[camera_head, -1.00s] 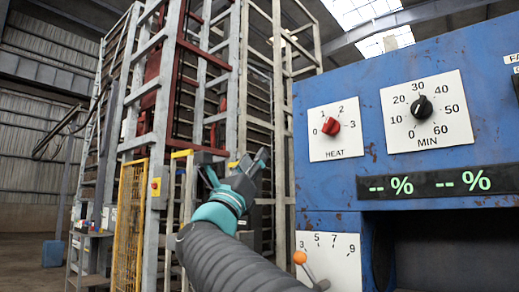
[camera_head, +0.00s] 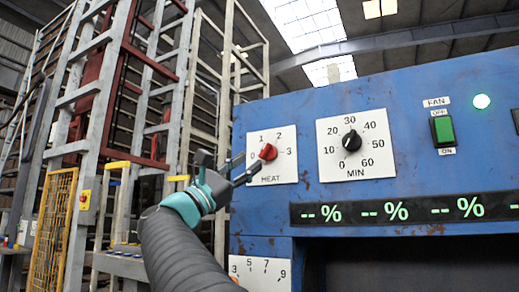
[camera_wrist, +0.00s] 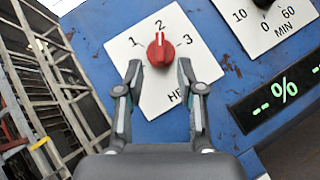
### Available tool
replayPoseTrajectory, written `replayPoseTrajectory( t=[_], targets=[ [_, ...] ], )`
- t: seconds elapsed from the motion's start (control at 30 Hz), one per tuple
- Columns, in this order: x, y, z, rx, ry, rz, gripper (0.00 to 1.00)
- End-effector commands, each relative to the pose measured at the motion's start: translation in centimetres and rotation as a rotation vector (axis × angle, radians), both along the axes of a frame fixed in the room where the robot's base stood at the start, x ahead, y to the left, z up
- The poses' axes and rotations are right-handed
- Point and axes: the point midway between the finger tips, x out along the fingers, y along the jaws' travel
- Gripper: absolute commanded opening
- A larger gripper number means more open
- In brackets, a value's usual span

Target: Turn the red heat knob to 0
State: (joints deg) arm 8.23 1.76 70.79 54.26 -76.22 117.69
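The red heat knob (camera_head: 268,152) sits on a white plate marked HEAT (camera_head: 286,171) on the blue panel. It also shows in the wrist view (camera_wrist: 160,52), where its white mark points up, about at the 2. The 0 is hidden in the wrist view, seemingly behind a finger. My gripper (camera_head: 232,164) is at the left of the heat plate in the head view. In the wrist view my gripper (camera_wrist: 159,70) is open and empty, with its fingertips apart, one to each lower side of the knob. I cannot tell how far they are from the panel.
A black MIN dial (camera_head: 351,140) is right of the heat plate. A display strip (camera_head: 400,211) runs below. A numbered plate (camera_head: 259,272) is at the bottom. Metal racks (camera_head: 130,90) stand at left.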

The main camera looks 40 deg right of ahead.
Motion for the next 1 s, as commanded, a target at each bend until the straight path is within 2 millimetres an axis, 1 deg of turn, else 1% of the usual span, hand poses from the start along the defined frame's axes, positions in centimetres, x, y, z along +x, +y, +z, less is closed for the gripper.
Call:
replayPoseTrajectory(
  t=[0.03, 0.1, 0.3, 0.47, 0.7, 0.73, 0.77, 0.8, 0.87, 0.9, 1.0],
  targets=[
    [-0.1, -0.8, 0.9, 0.0, -0.001, -0.004, 0.38],
    [-0.2, -1.7, 1.5, 0.001, 0.0, -0.004, 0.38],
    [-0.3, -3.4, 2.8, 0.0, 0.0, -0.002, 0.38],
    [-0.3, -3.9, 3.1, 0.0, 0.0, 0.0, 0.38],
    [-0.3, -3.9, 3.1, 0.0, 0.0, 0.0, 0.38],
    [-0.3, -3.9, 3.1, 0.0, 0.0, 0.0, 0.35],
    [-0.3, -3.9, 3.1, 0.0, 0.0, 0.0, 0.28],
    [-0.3, -3.9, 3.1, 0.0, 0.0, 0.0, 0.17],
    [-0.3, -3.9, 3.1, 0.0, 0.0, 0.0, 0.03],
    [-0.3, -3.9, 3.1, 0.0, 0.0, 0.0, 0.0],
    [-0.3, -3.9, 3.1, -0.001, 0.001, 0.001, 0.0]
  ],
)
